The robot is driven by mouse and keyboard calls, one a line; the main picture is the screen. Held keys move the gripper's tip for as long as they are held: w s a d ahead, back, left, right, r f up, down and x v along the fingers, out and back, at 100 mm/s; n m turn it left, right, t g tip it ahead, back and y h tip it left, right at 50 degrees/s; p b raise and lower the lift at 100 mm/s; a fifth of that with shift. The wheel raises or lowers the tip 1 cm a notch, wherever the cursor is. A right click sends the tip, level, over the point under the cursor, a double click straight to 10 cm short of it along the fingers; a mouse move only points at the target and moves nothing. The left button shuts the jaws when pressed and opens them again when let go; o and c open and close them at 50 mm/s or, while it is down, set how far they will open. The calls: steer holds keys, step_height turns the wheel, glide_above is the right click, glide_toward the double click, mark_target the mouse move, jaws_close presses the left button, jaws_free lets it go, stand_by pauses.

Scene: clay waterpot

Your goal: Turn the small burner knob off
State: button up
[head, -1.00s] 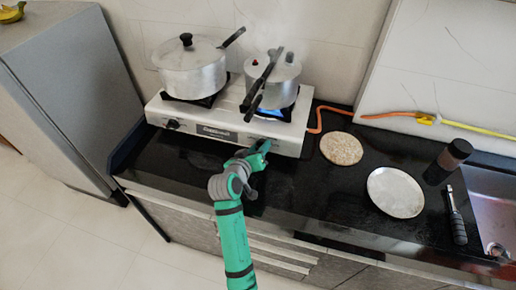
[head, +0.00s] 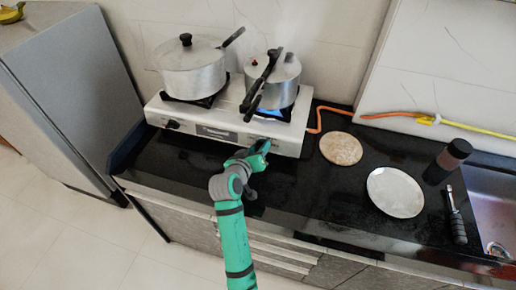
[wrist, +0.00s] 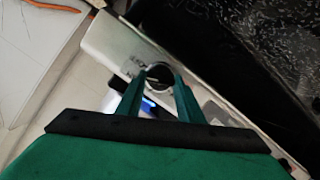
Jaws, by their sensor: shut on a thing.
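The white stove (head: 215,132) stands at the back of the counter. Its small burner, on the right, shows a blue flame (head: 270,111) under the pressure cooker (head: 285,78). My gripper (head: 262,147) is at the right part of the stove's front panel and hides the small burner knob in the head view. In the wrist view the round dark knob (wrist: 158,76) sits between the two green fingertips of my gripper (wrist: 159,83), which is shut on it. A blue glow (wrist: 148,104) shows between the fingers. The knob's marking cannot be made out.
A lidded pot (head: 192,72) stands on the left burner, whose knob (head: 173,124) is free. A flatbread (head: 341,148), a metal plate (head: 395,192), a dark jar (head: 448,160) and a black-handled tool (head: 457,218) lie to the right. An orange hose (head: 315,122) runs behind.

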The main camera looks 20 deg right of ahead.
stand_by(0.4)
steer(key=o, duration=1.1)
steer(key=shift+r, duration=0.1)
steer(key=shift+c, duration=0.2)
steer(key=v, duration=1.1)
